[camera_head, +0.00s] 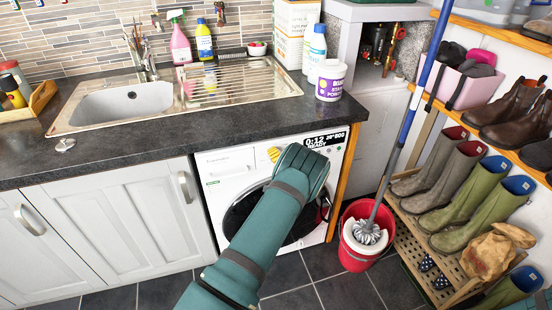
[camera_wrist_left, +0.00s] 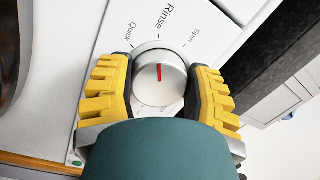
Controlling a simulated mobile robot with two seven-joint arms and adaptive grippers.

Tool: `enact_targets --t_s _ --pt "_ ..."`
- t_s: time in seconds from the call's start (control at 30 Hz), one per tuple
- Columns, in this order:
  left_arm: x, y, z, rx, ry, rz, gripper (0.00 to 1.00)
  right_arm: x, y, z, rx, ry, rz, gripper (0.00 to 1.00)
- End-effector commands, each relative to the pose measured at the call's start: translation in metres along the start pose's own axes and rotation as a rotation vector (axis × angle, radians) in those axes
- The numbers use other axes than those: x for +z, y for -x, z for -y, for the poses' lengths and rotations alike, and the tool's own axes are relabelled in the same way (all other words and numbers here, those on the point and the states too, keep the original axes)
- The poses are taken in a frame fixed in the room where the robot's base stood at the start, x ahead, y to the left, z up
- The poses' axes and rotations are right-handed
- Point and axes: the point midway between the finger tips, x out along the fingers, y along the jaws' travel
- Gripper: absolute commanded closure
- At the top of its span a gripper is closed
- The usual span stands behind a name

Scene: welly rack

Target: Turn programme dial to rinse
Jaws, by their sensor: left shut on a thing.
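The washing machine (camera_head: 228,192) stands under the worktop; its display reads 0:12, 20° 800 and READY. Its silver programme dial (camera_wrist_left: 152,91) has a red mark pointing up the picture, roughly at the word Rinse, with Quick to the left and Spin to the right. My left gripper (camera_wrist_left: 159,78) has its yellow fingers on both sides of the dial, shut on it. In the head view my left gripper (camera_head: 272,154) is at the machine's control panel, and my teal forearm hides the dial and part of the door. My right gripper is not in view.
A red mop bucket (camera_head: 355,257) with a mop stands right of the machine. A rack of wellies (camera_head: 446,195) lines the right side. The worktop (camera_head: 130,150) above carries a sink, bottles and a white tub (camera_head: 330,80) near its right end.

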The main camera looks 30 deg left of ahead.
Motion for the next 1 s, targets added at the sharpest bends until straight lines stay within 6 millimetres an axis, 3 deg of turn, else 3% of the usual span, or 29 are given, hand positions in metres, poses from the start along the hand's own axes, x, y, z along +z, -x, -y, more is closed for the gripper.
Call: enact_targets --t_s 0.63,0.67,0.73,1.0 --pt "0.0007 0.0008 -0.0014 0.0 -0.052 -0.002 0.83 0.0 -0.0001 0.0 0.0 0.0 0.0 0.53" --pt "0.0008 0.0008 -0.0014 0.0 -0.052 -0.002 0.37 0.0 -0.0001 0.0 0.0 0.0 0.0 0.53" --pt "0.0008 0.0008 -0.0013 -0.001 -0.052 -0.002 0.13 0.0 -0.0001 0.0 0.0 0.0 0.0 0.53" --pt "0.0005 0.0004 -0.0005 -0.002 -0.051 -0.002 0.12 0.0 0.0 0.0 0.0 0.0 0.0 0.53"
